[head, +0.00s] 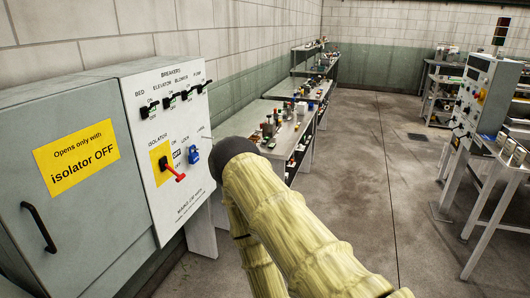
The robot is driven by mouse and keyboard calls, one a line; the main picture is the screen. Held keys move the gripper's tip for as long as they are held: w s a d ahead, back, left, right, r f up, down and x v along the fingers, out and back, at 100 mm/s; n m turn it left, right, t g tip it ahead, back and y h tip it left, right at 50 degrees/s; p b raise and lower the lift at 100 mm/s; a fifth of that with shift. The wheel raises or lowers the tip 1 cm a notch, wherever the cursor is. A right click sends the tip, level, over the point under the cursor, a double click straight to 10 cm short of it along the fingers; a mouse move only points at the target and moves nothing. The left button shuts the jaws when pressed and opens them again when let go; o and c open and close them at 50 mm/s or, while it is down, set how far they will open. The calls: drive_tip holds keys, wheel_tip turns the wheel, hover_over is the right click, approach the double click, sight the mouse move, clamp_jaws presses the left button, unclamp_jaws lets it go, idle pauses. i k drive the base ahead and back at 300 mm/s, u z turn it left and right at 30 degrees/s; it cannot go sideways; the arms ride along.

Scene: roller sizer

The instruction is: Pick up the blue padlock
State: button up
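The blue padlock (194,154) hangs on the white breaker panel (163,205), under the label "LOCK". It is small, and I cannot tell how it is fastened. Just left of it is the isolator switch, with a red handle (174,173) on a yellow plate (160,157). The handle points down and to the right. My arm, in a pale yellow sleeve, fills the lower middle, and its dark joint shows just right of the padlock, without visibly covering it. My gripper is not in view, so its fingers and anything in them cannot be seen.
A grey cabinet (75,215) with a black handle (40,228) and a yellow "isolator OFF" sign stands left of the panel. Black breaker switches (168,101) line the panel's top. Cluttered benches (289,133) stand behind my arm. A control console (477,95) stands right. The middle floor is clear.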

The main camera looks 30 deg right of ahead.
sight(193, 158)
drive_tip(key=z, duration=0.45)
drive_tip(key=i, duration=1.7)
